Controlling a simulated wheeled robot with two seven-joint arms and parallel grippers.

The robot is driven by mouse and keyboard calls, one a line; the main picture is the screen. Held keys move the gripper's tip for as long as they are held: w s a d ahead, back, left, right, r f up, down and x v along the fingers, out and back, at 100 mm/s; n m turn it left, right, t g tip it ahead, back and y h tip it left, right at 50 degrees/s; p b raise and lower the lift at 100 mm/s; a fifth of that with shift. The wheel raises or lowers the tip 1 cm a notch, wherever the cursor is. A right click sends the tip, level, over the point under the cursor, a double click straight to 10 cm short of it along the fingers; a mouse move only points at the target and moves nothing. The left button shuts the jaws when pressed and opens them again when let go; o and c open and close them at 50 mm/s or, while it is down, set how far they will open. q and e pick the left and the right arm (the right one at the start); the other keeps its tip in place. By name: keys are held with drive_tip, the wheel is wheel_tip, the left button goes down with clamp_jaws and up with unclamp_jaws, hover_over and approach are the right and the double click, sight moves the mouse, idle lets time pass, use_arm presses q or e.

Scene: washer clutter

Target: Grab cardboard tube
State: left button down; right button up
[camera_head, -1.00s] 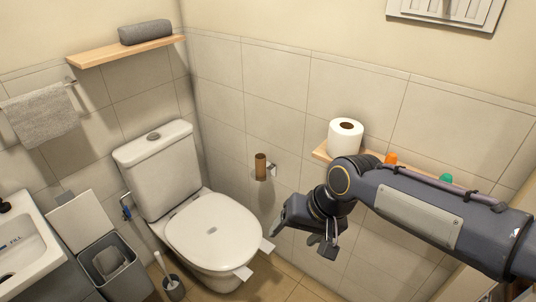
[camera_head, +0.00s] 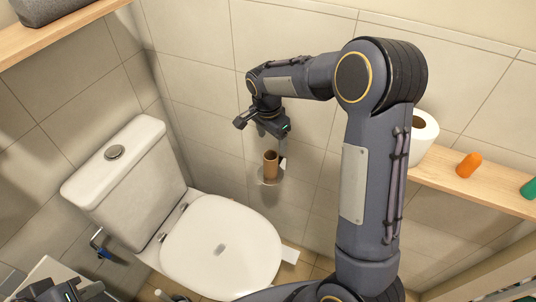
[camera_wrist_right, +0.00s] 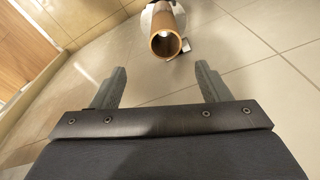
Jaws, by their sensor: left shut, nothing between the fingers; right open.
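The brown cardboard tube (camera_head: 270,165) sits upright on the wall holder beside the toilet. In the right wrist view, the tube (camera_wrist_right: 166,40) shows its open, hollow end just beyond the fingertips, roughly centred between them. My right gripper (camera_head: 263,138) is above the tube in the head view. Its fingers are open and empty, and it also shows in the right wrist view (camera_wrist_right: 160,70). The tube is not between the fingers. My left gripper (camera_head: 66,292) is shut and empty at the bottom left corner of the head view, partly cut off.
The white toilet (camera_head: 220,245) stands left of the tube, its lid down. A wooden shelf (camera_head: 440,179) on the right holds a white paper roll (camera_head: 424,142), an orange item (camera_head: 469,165) and a green item (camera_head: 530,188). The tiled wall is close behind the tube.

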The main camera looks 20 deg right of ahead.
sight(270, 152)
drive_tip(key=f, duration=0.5)
drive_tip(key=w+f, duration=0.1)
drive_tip(key=f, duration=0.2)
drive_tip(key=shift+r, duration=0.1)
drive_tip(key=c, duration=1.3)
